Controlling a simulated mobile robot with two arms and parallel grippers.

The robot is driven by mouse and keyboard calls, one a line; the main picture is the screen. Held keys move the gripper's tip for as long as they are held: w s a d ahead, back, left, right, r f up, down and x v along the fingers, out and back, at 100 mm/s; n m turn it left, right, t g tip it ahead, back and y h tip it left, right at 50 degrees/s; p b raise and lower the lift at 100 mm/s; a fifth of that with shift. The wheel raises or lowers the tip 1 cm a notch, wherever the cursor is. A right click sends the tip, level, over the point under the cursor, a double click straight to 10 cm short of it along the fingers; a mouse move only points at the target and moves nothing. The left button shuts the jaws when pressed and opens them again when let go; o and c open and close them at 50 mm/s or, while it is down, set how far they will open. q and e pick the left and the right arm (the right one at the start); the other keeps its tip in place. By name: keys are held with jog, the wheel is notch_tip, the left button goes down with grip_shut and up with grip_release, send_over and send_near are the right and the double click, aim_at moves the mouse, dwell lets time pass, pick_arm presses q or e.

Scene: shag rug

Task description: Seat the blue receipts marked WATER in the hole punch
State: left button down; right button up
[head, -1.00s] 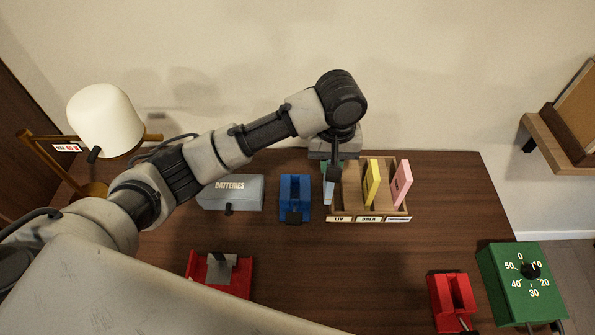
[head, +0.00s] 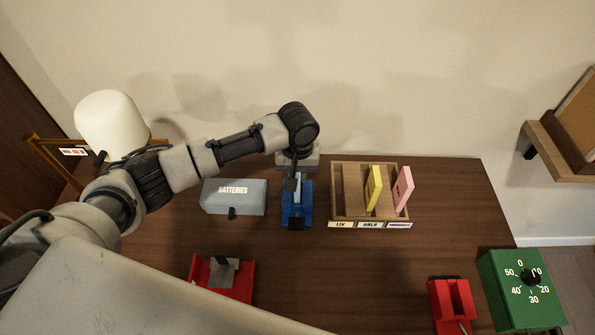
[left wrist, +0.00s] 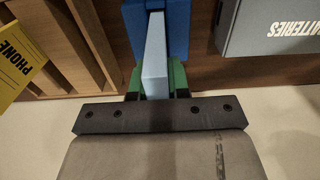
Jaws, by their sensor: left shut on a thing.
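The light blue receipts (left wrist: 155,60) are a thin block held on edge between the green fingertips of my left gripper (left wrist: 155,85). No WATER marking is readable. In the head view my left gripper (head: 293,184) is over the back of a blue slotted device (head: 297,211), which I take for the hole punch. In the left wrist view the far end of the receipts overlaps the blue device (left wrist: 178,30), between its side walls. I cannot tell whether they are down in the slot or just above it. My right gripper is not in view.
A wooden sorter (head: 350,190) with yellow (head: 373,188) and pink (head: 403,188) stacks stands right of the blue device. A grey BATTERIES box (head: 234,195) is on its left. Red devices (head: 242,285) (head: 452,300) and a green timer (head: 521,290) stand nearer. The middle front of the desk is clear.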

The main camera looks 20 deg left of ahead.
pick_arm(q)
jog(key=c, duration=1.1)
grip_release()
jog(key=shift+f, duration=0.1)
notch_tip(320, 180, up, 12)
jog(key=shift+r, duration=0.15)
